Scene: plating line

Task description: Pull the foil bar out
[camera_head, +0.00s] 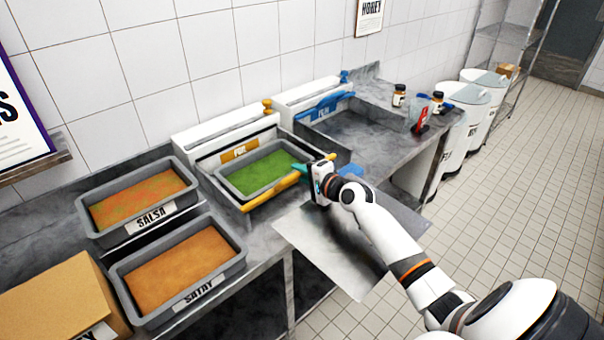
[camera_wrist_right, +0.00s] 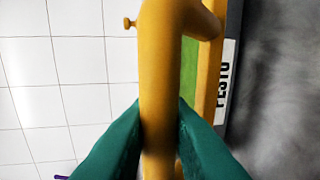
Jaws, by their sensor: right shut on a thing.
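The fingertips are partly hidden in the head view. My left gripper is not in view.
A salsa tray (camera_head: 103,235) and a satay tray (camera_head: 140,310) stand left. A second dispenser (camera_head: 308,92) with a blue bar (camera_head: 325,106) stands behind, near jars (camera_head: 399,95). A grey flat surface (camera_head: 320,245) lies under my right arm.

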